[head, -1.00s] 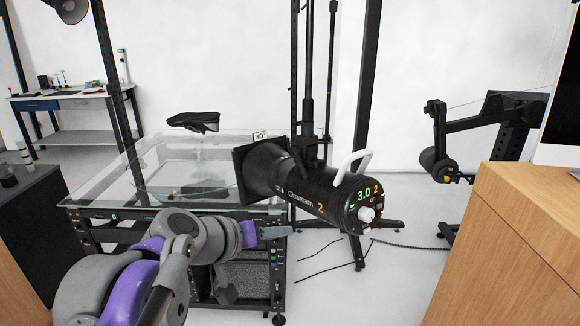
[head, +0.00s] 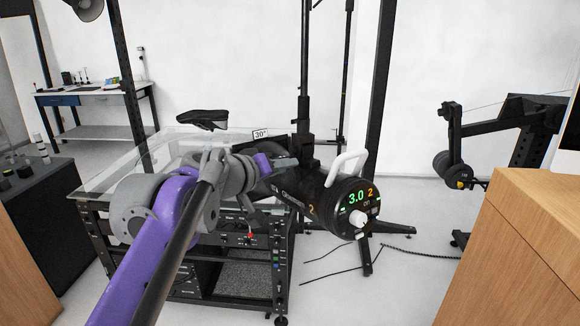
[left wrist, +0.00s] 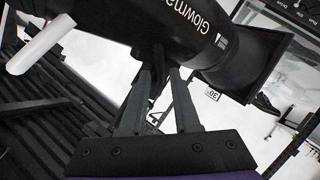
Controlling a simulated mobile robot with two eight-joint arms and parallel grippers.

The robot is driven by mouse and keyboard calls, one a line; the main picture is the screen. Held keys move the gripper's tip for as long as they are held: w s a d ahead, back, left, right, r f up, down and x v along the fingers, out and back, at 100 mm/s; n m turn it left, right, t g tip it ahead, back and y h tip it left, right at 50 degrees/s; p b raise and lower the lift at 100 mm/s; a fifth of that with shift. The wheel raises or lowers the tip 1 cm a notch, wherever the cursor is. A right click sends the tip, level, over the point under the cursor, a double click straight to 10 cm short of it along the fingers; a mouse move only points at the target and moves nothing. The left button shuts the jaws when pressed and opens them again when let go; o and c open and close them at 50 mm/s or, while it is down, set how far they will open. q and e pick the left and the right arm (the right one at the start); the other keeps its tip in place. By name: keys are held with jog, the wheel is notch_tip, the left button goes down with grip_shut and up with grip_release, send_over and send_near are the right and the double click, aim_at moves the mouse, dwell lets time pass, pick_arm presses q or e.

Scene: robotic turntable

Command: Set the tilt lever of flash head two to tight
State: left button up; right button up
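Flash head two (head: 332,202) is a black cylinder on a dark stand, its rear panel reading 3.0 and 2; its black body also fills the top of the left wrist view (left wrist: 190,25). My left gripper (head: 287,162) is at the near side of the flash head, covering part of its body and front. In the left wrist view, its two fingers (left wrist: 162,75) stand apart, with tips close under the body beside a dark bracket-like part (left wrist: 157,58). I cannot tell whether that part is the tilt lever or whether the fingers touch it. My right gripper is out of view.
A white handle (head: 347,168) rises from the flash head. A glass-topped cart (head: 110,180) with equipment stands behind my left arm. A wooden cabinet (head: 520,240) is at the right, a dark counter (head: 50,215) at the left. Stand legs and cables cross the floor.

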pick_arm(q)
jog(key=shift+x, duration=1.5)
jog(key=shift+c, duration=0.2)
grip_shut()
